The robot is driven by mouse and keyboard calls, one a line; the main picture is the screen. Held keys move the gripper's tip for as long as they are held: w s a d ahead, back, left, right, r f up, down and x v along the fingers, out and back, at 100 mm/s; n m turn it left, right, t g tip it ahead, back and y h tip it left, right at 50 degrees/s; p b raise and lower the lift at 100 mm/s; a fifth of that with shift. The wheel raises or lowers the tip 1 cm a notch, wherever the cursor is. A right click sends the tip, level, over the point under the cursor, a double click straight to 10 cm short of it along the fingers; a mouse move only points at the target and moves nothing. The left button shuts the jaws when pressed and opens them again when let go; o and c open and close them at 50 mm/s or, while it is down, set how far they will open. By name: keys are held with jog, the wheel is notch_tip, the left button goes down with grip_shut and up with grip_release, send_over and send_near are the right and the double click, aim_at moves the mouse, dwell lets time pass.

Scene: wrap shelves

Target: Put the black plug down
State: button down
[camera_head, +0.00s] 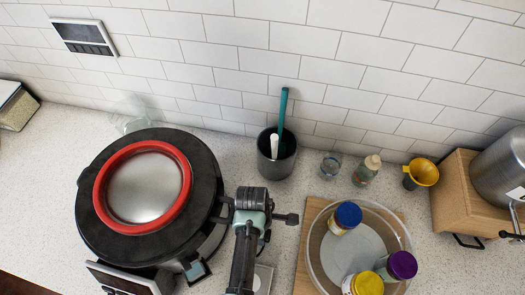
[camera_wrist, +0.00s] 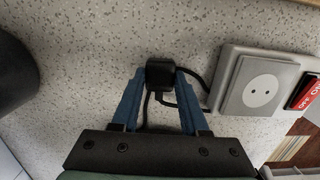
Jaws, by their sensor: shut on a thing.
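The black plug (camera_wrist: 160,70) is a small dark block in the wrist view, between the tips of the two blue fingers of my gripper (camera_wrist: 160,80). The gripper is shut on it, above the speckled counter. How far the plug is from the counter is hard to tell. In the head view, my arm stands just right of the round black cooker (camera_head: 145,195); the fingers and plug are hidden or too small to make out.
A dark pot with utensils (camera_head: 275,157) stands behind my arm. A clear bowl with several jars (camera_head: 312,250) is to the right. A glass (camera_head: 330,166), a small bottle (camera_head: 367,171) and a yellow funnel (camera_head: 424,172) stand farther back.

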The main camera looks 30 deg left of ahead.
jog(key=shift+w+a+r, duration=0.2)
jog(key=shift+w+r, duration=0.1)
jog(key=shift+w, duration=0.4)
jog(key=shift+f+b, duration=0.35)
jog(key=shift+f, duration=0.1)
jog(key=shift+s+f, duration=0.1)
jog(key=shift+s, duration=0.1)
jog(key=c, duration=0.8)
grip_release()
jog(key=o, duration=0.4)
jog(key=shift+w+f, duration=0.25)
jog(key=shift+f, duration=0.1)
jog(key=shift+s+r, duration=0.1)
jog(key=shift+s, duration=0.25)
jog(key=shift+r, duration=0.1)
